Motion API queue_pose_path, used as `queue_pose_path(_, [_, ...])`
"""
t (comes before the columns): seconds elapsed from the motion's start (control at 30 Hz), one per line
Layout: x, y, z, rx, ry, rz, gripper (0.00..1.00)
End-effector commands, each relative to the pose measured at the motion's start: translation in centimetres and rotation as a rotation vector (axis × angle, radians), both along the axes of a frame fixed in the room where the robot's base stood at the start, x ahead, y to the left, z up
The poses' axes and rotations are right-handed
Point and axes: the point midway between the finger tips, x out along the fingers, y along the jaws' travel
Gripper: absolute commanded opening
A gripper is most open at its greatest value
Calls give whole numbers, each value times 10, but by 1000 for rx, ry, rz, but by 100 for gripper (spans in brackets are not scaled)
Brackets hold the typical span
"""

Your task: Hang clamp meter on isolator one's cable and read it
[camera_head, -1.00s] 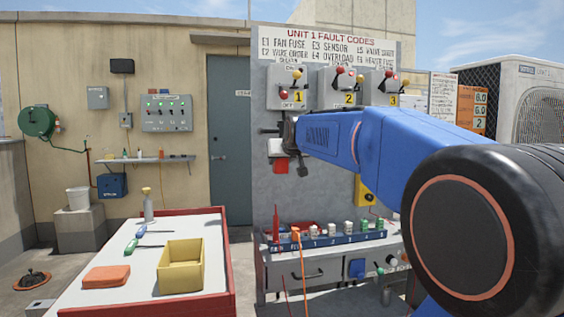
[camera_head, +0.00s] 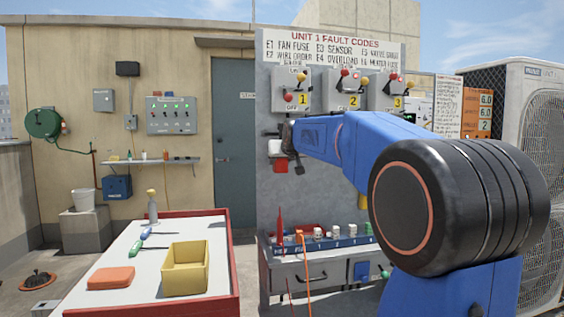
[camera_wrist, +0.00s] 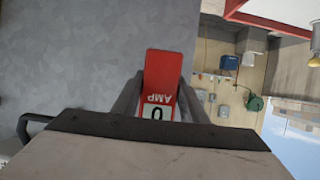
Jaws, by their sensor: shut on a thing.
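My gripper (camera_head: 285,148) is shut on the clamp meter (camera_head: 281,167), beside the left part of the grey panel below isolator one. The wrist view shows the meter (camera_wrist: 163,68) between the two fingers, with a red body and a pale display, upside down, showing 0 and AMP. Its clamp end is hidden, so I cannot tell whether it is around a cable. Isolator one (camera_head: 289,92) is a grey box with a yellow 1 tag, a red lamp and an orange-knobbed lever. I cannot make out its cable.
Isolators two (camera_head: 342,90) and three (camera_head: 389,90) are to the right. A bench (camera_head: 310,265) with small parts stands below the panel. A red-edged table (camera_head: 233,262) at front left holds a yellow bin (camera_head: 186,277). The condenser (camera_head: 530,110) is at right.

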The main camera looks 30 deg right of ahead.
Motion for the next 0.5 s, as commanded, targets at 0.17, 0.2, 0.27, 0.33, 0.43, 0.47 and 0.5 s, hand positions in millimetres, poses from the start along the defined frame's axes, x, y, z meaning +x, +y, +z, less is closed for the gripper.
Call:
queue_pose_path(0.17, [11,-3,1,-1,-2,0,11])
queue_pose_path(0.2, [14,-4,1,0,-1,0,11])
queue_pose_path(0.27, [18,-5,0,0,0,0,11])
queue_pose_path(0.33, [22,-6,0,0,-1,0,11])
queue_pose_path(0.43, [28,-8,1,-1,-2,0,11])
queue_pose_path(0.47, [30,-9,1,0,-1,0,11])
queue_pose_path(0.5, [32,-9,0,0,-1,0,11])
